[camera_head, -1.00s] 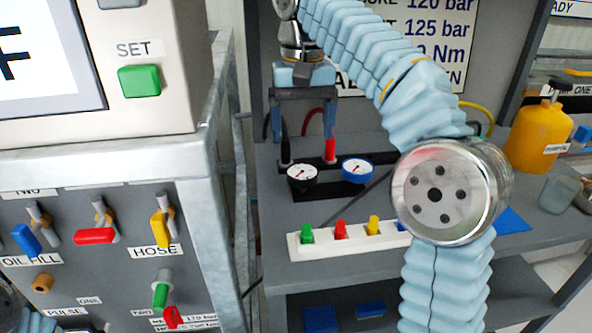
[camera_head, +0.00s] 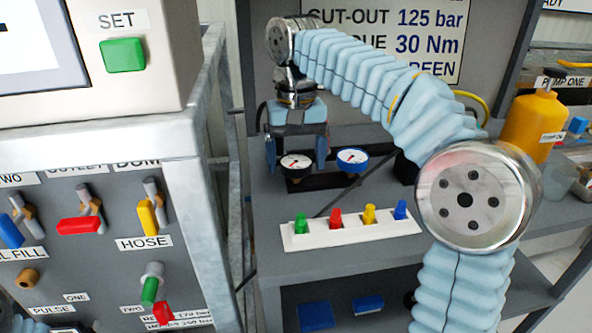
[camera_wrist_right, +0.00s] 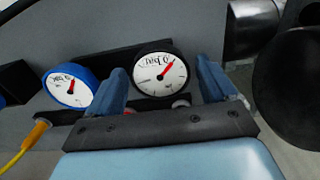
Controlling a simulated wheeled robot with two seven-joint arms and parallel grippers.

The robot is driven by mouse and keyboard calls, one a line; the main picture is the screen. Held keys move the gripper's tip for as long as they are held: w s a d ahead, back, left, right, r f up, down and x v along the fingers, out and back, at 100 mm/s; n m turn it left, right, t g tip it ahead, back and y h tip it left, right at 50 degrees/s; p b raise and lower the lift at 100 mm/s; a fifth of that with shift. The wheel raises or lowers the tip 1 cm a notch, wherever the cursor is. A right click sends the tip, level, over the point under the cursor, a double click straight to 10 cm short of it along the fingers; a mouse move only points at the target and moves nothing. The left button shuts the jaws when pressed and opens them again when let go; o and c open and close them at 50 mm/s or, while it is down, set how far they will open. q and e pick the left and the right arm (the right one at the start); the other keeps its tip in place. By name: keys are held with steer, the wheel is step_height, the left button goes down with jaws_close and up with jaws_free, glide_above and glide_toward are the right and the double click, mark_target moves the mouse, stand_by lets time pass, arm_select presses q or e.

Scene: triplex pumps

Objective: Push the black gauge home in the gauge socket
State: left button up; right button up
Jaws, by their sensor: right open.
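The black gauge (camera_head: 296,163), with a white dial and red needle, stands in the black holder on the grey bench, beside the blue gauge (camera_head: 351,160). My right gripper (camera_head: 296,152) is lowered over the black gauge from behind, with its blue fingers open on either side. In the right wrist view the black gauge (camera_wrist_right: 158,76) lies between the spread fingers of my right gripper (camera_wrist_right: 163,80), and its dial is clear. The blue gauge (camera_wrist_right: 68,87) is just outside the left finger. The gauge socket cannot be made out. My left gripper does not show.
A white rack (camera_head: 350,231) with green, red, yellow and blue plugs stands in front of the gauges. A yellow bottle (camera_head: 533,127) is at the right. The valve panel (camera_head: 100,260) and its frame stand at the left.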

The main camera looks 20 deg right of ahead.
mark_target(296, 160)
steer(key=c, duration=1.3)
steer(key=shift+r+p, duration=1.35)
steer(key=shift+r, duration=1.65)
